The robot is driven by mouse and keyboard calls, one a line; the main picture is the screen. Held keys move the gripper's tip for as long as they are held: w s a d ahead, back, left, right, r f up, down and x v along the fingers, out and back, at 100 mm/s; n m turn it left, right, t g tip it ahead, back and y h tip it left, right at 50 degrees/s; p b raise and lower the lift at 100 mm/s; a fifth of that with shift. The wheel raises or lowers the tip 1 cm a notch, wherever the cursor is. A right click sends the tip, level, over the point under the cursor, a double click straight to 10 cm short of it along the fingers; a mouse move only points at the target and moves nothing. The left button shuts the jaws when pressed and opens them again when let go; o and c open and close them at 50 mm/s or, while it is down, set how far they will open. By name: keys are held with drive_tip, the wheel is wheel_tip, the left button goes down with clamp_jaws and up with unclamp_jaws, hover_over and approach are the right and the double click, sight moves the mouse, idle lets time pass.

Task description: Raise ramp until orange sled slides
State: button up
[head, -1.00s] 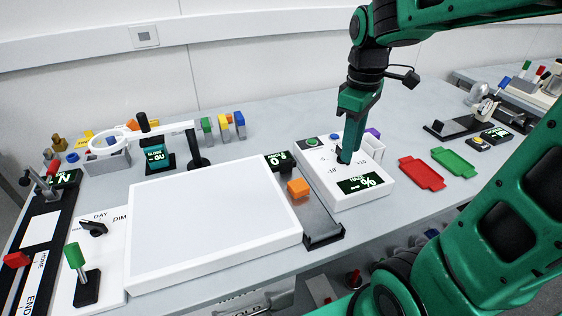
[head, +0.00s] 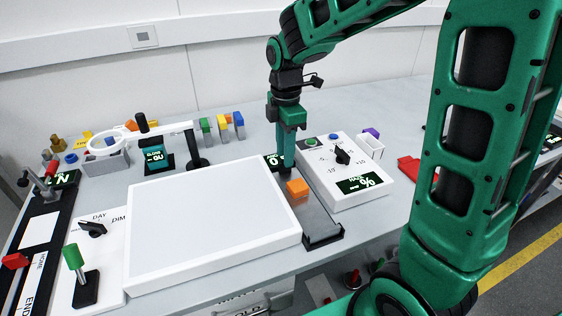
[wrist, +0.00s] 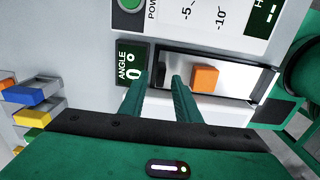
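The ramp (head: 318,215) is a flat grey plate in a dark frame, lying level between the white panel and the white control box. The orange sled (head: 297,188) is a small block resting on it near the far end; it also shows in the wrist view (wrist: 205,78). The angle display (wrist: 130,66) beside the ramp reads 0°. My gripper (head: 287,165) points down at the ramp's far end, behind the sled. In the wrist view its two fingers (wrist: 160,85) are apart, with a dark end piece of the ramp seen between them. Contact cannot be told.
The control box (head: 345,180) with a black knob (head: 343,157) stands right of the ramp. The large white panel (head: 205,220) lies left. A magnifier arm (head: 160,131) and coloured blocks (head: 223,124) stand behind. A red tray (head: 409,167) is partly hidden by my arm.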

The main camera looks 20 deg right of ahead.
drive_tip(key=shift+f, duration=1.8)
